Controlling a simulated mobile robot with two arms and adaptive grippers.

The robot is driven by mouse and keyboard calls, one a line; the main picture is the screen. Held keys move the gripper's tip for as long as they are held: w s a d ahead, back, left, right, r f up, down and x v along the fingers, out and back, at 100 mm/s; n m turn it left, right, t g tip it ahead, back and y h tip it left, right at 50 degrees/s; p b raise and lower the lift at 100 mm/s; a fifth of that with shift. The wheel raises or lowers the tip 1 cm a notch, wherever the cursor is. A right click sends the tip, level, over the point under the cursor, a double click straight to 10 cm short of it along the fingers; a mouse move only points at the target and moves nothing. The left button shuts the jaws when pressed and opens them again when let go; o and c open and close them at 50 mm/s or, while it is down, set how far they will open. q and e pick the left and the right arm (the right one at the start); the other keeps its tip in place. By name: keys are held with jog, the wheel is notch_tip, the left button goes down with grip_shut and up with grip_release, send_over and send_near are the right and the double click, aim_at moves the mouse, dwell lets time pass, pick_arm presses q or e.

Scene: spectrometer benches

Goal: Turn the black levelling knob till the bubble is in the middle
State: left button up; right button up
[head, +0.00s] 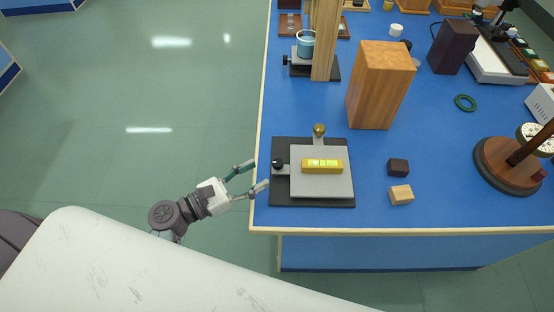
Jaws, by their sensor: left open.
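The black levelling knob (278,164) sticks out at the left side of a small levelling stand with a grey plate (322,186) and a black base (312,201). A yellow spirit level (322,167) lies on the plate; its vial is greenish, and the bubble is too small to place. A brass ball knob (319,130) stands at the plate's back edge. My left gripper (260,174) is open, just left of the black knob at the bench's left edge, fingers pointing at it with a small gap. My right gripper is not in view.
On the blue bench (300,217), a tall wooden block (378,88) stands behind the stand. A dark cube (398,168) and a light wooden cube (401,195) lie to its right. A round wooden base (507,168) with a post stands farther right. Open floor lies left.

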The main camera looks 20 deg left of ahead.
aim_at(273, 166)
pick_arm(q)
jog(key=x, duration=0.6)
jog(key=shift+w+d+p, duration=0.25)
jog(key=shift+w+p, duration=0.05)
jog(key=shift+p, duration=0.1)
grip_shut()
